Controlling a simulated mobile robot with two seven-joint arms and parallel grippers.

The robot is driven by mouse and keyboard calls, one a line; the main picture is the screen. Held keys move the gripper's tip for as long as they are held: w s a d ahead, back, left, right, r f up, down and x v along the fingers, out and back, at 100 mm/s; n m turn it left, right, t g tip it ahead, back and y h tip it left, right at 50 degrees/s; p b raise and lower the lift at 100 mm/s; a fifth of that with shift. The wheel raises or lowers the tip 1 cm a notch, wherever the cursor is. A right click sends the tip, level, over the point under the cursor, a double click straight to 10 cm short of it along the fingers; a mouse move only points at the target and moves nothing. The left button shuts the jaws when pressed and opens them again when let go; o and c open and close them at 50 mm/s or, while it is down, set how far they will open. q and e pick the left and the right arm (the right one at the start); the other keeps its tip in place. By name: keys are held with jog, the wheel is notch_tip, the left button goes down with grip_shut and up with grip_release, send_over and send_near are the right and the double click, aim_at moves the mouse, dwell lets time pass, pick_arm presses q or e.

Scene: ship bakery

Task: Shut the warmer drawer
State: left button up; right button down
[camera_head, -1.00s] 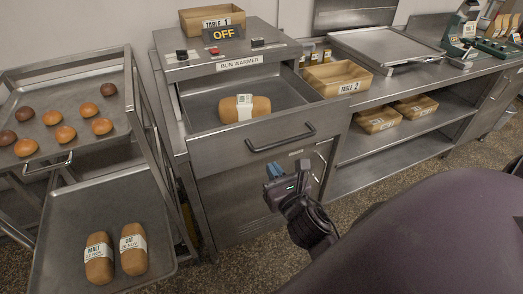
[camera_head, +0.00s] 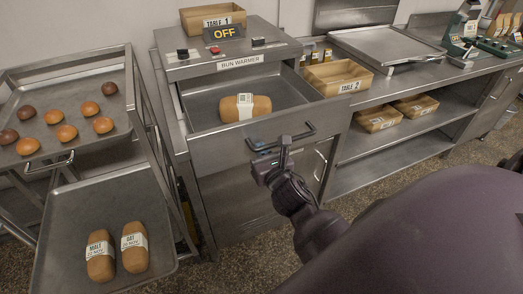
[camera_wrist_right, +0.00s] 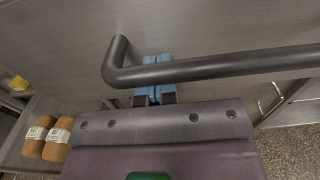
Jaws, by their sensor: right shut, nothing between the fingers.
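The bun warmer drawer (camera_head: 215,140) stands pulled out below its "BUN WARMER" housing (camera_head: 228,68), with one labelled loaf (camera_head: 245,107) inside. Its dark bar handle (camera_head: 283,137) runs across the front face. My right gripper (camera_head: 273,158) is at the drawer front, by the handle, with its fingers shut and empty. In the right wrist view, the blue fingertips (camera_wrist_right: 153,92) are together just under the handle bar (camera_wrist_right: 210,66), close to the steel front (camera_wrist_right: 220,25). Whether they touch the front or the bar I cannot tell. My left gripper is not in view.
A rack on the left holds a tray of several buns (camera_head: 66,133) and a lower tray with two loaves (camera_head: 134,247). The "TABLE 1" basket (camera_head: 212,17) sits on the warmer. The "TABLE 2" basket (camera_head: 338,77) stands on the counter right of the drawer.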

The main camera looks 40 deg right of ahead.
aim_at(239, 116)
jog(key=x, duration=1.3)
jog(key=shift+w+r, duration=0.1)
jog(key=shift+w, duration=0.05)
jog(key=b+x, duration=0.3)
jog(key=x, duration=1.1)
jog(key=shift+a+b, duration=0.1)
jog(key=shift+b, duration=0.25)
jog(key=shift+w, duration=0.55)
jog(key=shift+r, duration=0.3)
